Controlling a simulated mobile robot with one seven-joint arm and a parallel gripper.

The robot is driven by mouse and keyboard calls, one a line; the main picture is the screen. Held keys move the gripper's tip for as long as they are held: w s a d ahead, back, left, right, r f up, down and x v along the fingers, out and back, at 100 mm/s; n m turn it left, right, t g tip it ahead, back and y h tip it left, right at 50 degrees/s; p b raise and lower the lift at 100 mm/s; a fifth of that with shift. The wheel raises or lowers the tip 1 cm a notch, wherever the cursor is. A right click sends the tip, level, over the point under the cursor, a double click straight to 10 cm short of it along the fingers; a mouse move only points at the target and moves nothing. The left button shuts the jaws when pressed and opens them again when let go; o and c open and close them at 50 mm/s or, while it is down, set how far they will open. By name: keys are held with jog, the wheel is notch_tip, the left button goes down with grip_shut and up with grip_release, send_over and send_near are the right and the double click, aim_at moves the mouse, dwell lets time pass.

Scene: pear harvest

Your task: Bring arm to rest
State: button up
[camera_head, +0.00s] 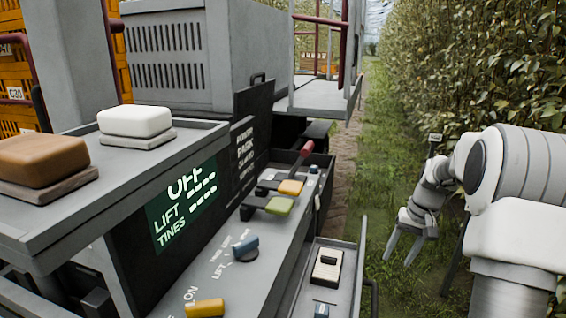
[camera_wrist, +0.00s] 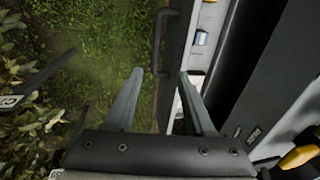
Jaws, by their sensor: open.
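My gripper (camera_head: 404,248) hangs at the right in the head view, over the grass strip and to the right of the control console (camera_head: 230,262). Its two fingers point down and stand apart, with nothing between them. In the wrist view my gripper (camera_wrist: 158,100) is also open and empty. Grass lies beyond the left finger, and the edge of the console side lies beyond the right finger. My arm is bent at the right side of the head view.
A small side tray (camera_head: 336,291) with a switch is nearest my gripper. A leafy hedge (camera_head: 470,70) stands behind my arm. Grass (camera_head: 375,170) is open between.

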jog(key=s+a+r+n+t+h+p, duration=0.1)
jog(key=s+a+r+n+t+h, duration=0.15)
jog(key=s+a+r, duration=1)
jog(key=s+a+r+n+t+p, duration=0.1)
jog(key=s+a+r, duration=0.1)
jog(key=s+a, duration=0.2)
jog(key=s+a+r+n+t, duration=0.1)
jog(key=s+a, duration=0.3)
jog(key=s, duration=0.5)
jog(key=shift+s+r+y+p, duration=0.2)
jog(key=shift+r+y+p, duration=0.15)
jog(key=shift+r, duration=0.25)
jog(key=shift+d, duration=0.15)
